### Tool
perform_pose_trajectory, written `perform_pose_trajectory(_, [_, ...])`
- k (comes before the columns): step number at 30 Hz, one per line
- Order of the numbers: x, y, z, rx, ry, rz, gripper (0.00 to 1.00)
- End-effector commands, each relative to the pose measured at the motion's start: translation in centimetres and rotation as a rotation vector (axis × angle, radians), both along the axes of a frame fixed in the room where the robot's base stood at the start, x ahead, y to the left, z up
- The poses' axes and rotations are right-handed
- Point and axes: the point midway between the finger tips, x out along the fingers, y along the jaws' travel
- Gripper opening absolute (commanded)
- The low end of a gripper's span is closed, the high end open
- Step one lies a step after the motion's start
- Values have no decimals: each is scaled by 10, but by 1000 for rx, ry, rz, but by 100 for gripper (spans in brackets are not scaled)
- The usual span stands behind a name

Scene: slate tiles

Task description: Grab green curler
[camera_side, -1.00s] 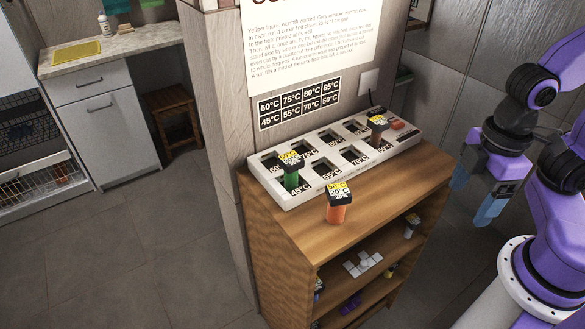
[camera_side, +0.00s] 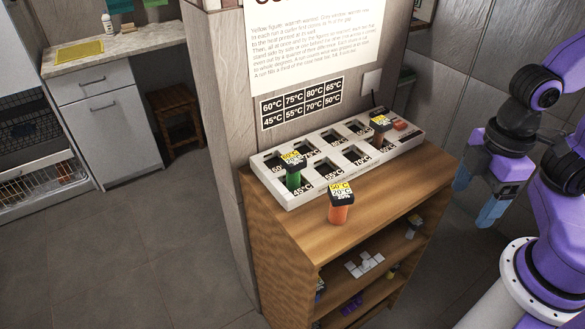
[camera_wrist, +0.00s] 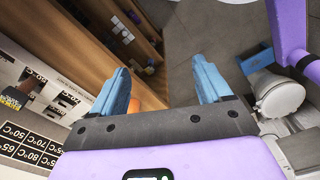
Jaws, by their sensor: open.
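The green curler (camera_side: 293,175) stands upright in the 45°C well at the front left of the white heater tray (camera_side: 412,142). Its dark cap carries a yellow and white label. My gripper (camera_side: 473,204) is open and empty, to the right of the shelf unit and well apart from the curler. In the wrist view my two blue fingers (camera_wrist: 165,84) are spread with nothing between them. I cannot make out the green curler in the wrist view.
An orange curler (camera_side: 339,213) stands on the wooden shelf top (camera_side: 400,187) in front of the tray. A brown curler (camera_side: 379,133) is in a well at the tray's right. Lower shelves hold white blocks (camera_side: 364,264) and other small items. A wall stands behind the tray.

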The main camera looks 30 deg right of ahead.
Motion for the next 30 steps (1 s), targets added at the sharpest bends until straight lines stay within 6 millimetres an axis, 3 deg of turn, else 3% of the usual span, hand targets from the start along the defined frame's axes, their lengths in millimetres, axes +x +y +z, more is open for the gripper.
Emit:
perform_pose_trajectory(6, [0,1,0,3,1,-1,78])
perform_pose_trajectory(10, [-1,19,-5,57,19,-12,78])
perform_pose_trajectory(16, [3,93,-17,287,61,-109,78])
perform_pose_trajectory(21, [22,156,-24,482,36,-269,78])
perform_pose_trajectory(25, [47,190,-30,590,-37,-415,78])
perform_pose_trajectory(30, [87,213,-39,681,-206,-612,78])
